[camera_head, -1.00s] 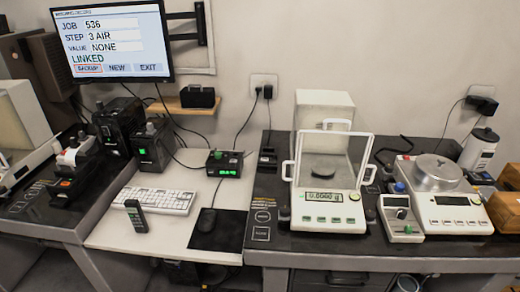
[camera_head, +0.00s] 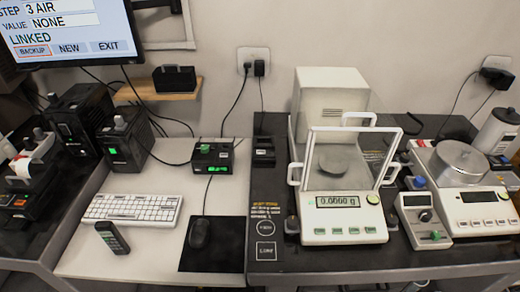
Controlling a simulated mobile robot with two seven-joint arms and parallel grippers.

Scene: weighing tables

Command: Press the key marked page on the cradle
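A small black dock (camera_head: 264,151) sits at the back left of the right-hand table, beside the balance. A black box on the wooden wall shelf (camera_head: 175,80) also has a dock-like shape. I cannot tell for sure which of them is the cradle, and no marking "page" is legible on either. A dark handset (camera_head: 112,237) stands tilted near the front of the white desk, away from both. A small black box with a green display and a green button (camera_head: 212,157) sits at the back of the desk. Neither of my grippers is in view.
A keyboard (camera_head: 131,210) and a mouse (camera_head: 200,233) on a black mat lie on the desk. The glass-shielded balance (camera_head: 334,232) reads 0.0000 g. A second balance (camera_head: 465,195) stands at right. The monitor (camera_head: 68,30) shows step 3 AIR, LINKED.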

